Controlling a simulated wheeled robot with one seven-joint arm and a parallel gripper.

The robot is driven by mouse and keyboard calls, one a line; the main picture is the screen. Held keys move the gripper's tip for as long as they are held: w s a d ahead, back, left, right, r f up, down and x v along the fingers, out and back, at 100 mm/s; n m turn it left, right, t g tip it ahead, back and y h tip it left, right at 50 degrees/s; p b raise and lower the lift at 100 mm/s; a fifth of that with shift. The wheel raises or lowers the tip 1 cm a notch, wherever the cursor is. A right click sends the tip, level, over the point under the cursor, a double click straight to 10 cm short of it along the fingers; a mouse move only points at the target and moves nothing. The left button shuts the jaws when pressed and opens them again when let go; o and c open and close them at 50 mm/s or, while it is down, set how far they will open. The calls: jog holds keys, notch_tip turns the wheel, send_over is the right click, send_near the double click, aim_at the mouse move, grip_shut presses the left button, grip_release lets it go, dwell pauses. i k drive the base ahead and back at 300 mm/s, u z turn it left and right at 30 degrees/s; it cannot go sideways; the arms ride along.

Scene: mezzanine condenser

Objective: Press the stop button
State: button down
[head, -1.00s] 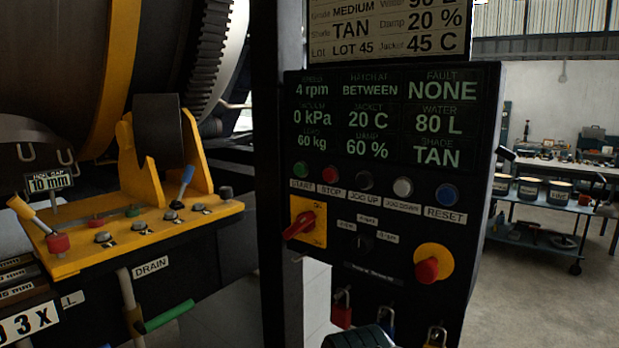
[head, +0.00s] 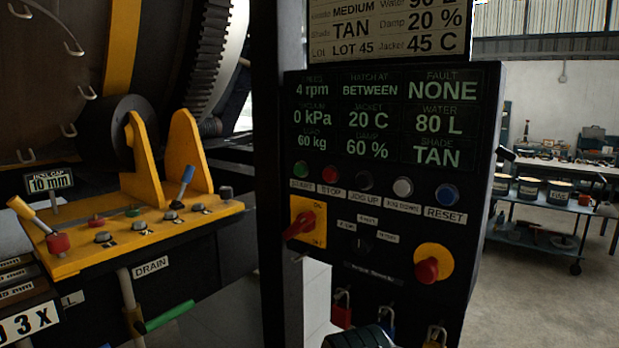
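The stop button (head: 329,174) is a small red round button in the top row of the black control panel (head: 400,300). It sits above a STOP label (head: 332,190), between the green start button (head: 300,169) and a black jog button (head: 364,180). Nothing covers it. A dark rounded part (head: 360,337) shows at the bottom edge below the panel and looks like the end of my arm with my gripper. It is apart from the stop button and well below it. Its fingers cannot be made out.
A red rotary switch (head: 302,224) and a red knob on a yellow plate (head: 427,270) stick out below the buttons. Padlocks (head: 342,309) hang at the panel's bottom. A yellow lever console (head: 140,235) stands left, before a large drum (head: 50,100). Open floor lies right.

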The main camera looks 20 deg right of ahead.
aim_at(329, 175)
jog(key=k, duration=0.5)
jog(key=u, duration=1.5)
jog(key=i, duration=1.35)
jog(key=z, duration=2.15)
